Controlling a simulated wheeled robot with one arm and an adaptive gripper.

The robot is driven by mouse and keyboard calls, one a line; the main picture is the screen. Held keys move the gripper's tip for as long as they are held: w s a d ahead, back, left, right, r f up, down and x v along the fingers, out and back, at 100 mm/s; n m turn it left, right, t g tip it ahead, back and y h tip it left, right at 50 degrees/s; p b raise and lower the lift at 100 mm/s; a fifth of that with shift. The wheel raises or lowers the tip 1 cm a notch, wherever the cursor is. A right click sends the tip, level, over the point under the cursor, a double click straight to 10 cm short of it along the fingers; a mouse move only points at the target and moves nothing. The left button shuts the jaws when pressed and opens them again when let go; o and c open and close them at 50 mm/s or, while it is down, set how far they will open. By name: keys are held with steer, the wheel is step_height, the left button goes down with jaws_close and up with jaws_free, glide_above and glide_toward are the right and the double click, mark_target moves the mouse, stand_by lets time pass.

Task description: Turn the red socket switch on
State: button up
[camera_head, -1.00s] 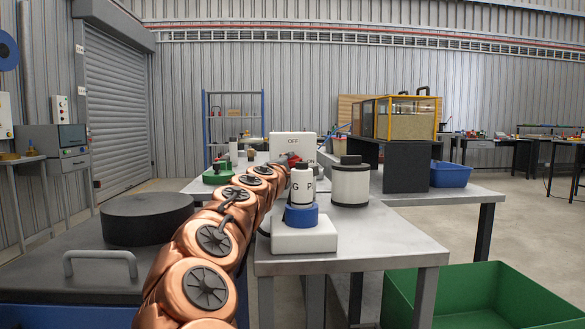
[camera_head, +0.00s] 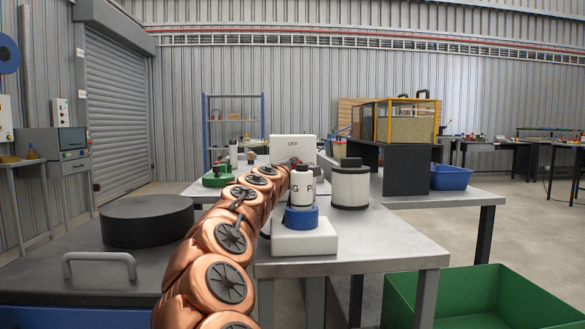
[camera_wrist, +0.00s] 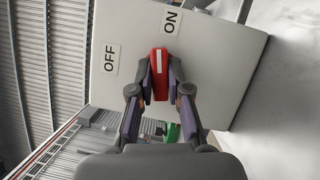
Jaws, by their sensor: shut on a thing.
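The red socket switch (camera_wrist: 159,72) is a red lever with a white stripe, on the face of a pale box (camera_wrist: 225,75). In the wrist view an OFF label (camera_wrist: 110,59) is to its left and an ON label (camera_wrist: 171,22) is above it, slightly right. The stripe runs nearly upright in that picture, closer to the ON direction than to OFF. My gripper (camera_wrist: 160,91) is shut on the lever, one finger on each side. In the head view the box (camera_head: 283,151) stands beyond my arm, and the lever is mostly hidden.
A white bottle with a blue collar (camera_head: 301,217) stands on a white base close to my arm's right. A white canister with a black lid (camera_head: 350,188) is beside it. A green object (camera_head: 217,176) lies left of the arm. A green bin (camera_head: 500,295) is at lower right.

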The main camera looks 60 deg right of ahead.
jaws_close()
steer(key=shift+m+y+p, duration=0.5)
steer(key=shift+m+p, duration=0.65)
steer(key=shift+m, duration=0.35)
steer(key=o, duration=0.7)
jaws_free()
